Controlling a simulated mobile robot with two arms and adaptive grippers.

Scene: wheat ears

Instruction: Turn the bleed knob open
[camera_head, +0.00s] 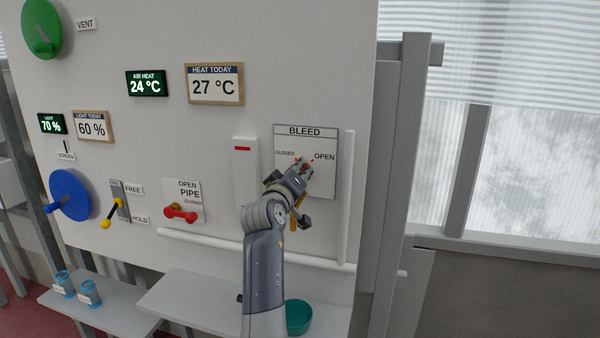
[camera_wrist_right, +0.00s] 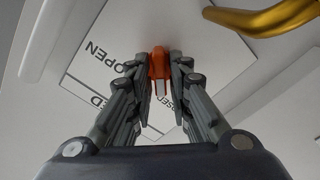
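The BLEED panel (camera_head: 325,180) is a white plate on the wall, with CLOSED at its left and OPEN at its right. The orange bleed knob (camera_wrist_right: 158,62) sits between my right fingertips (camera_wrist_right: 159,72) in the right wrist view, with the fingers close against both sides. In the head view my right gripper (camera_head: 305,168) is at the panel's middle and covers most of the knob. The knob's pointer direction is hard to make out. My left gripper is not in view.
A brass spout (camera_wrist_right: 270,18) is close by the gripper. A teal bowl (camera_head: 299,317) stands on the shelf (camera_head: 190,298) below. A white vertical pipe (camera_head: 347,200) runs right of the panel. A red pipe handle (camera_head: 180,213) and yellow lever (camera_head: 112,213) are further left.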

